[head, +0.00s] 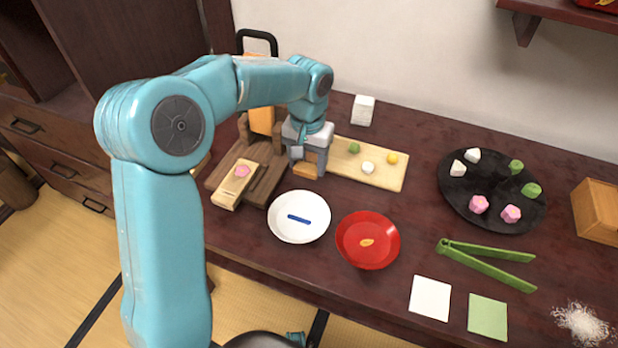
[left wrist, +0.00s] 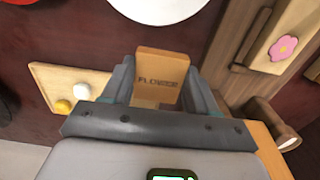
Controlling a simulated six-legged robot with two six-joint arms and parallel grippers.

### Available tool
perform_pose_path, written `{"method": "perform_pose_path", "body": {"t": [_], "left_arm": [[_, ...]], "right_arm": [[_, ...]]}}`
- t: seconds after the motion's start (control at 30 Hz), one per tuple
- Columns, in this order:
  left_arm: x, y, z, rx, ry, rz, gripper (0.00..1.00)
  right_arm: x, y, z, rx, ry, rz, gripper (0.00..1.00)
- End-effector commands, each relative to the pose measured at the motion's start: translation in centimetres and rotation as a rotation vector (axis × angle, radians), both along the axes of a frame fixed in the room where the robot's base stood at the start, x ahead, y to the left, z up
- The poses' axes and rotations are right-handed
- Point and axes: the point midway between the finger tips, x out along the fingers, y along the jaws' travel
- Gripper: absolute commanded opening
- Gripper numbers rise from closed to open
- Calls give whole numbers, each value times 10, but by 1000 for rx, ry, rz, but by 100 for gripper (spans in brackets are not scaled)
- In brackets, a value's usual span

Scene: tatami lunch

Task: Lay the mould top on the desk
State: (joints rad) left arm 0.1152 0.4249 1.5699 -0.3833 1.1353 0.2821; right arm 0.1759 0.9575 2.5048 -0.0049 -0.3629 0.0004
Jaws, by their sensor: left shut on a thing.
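My left gripper (head: 309,158) is shut on a light wooden block, the mould top (head: 306,170), at the left-back of the dark desk (head: 420,130). In the left wrist view the mould top (left wrist: 158,66) sits between the two fingers, with the word FLOWER on its face. The gap between its lower end and the desk cannot be judged. The mould's lower wooden piece (head: 229,192), with a pink flower sweet (head: 242,171) on it, lies on a dark wooden stand (head: 222,168) to the left of the gripper. My right gripper is not in view.
A pale board (head: 385,178) with several small sweets is right of the gripper. A white bowl (head: 298,232) and red bowl (head: 367,258) stand in front. A black plate (head: 455,196), green tongs (head: 490,265) and wooden box (head: 597,210) are further right.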

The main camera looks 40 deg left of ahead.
Motion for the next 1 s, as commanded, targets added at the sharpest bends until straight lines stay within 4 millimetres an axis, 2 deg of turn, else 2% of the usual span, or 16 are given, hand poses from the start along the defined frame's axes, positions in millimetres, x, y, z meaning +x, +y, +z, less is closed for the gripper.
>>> {"method": "perform_pose_path", "body": {"t": [0.17, 0.4, 0.77, 0.8, 0.83, 0.87, 1.0], "left_arm": [[1, -1, -14, 0, 1, 0, 29], [1, -2, -49, 1, 1, -1, 29], [1, -2, -53, 0, 0, 0, 29], [1, -2, -52, 0, -1, 0, 68], [1, -2, -51, 0, -1, 0, 78], [1, -2, -51, 0, 0, 0, 84], [1, -2, -51, 0, -1, 0, 84]], "right_arm": [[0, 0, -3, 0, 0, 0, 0], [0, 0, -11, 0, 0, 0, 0], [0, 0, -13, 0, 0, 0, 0], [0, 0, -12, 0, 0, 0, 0], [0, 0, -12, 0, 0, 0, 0], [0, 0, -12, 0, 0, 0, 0], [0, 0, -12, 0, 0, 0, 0]]}}
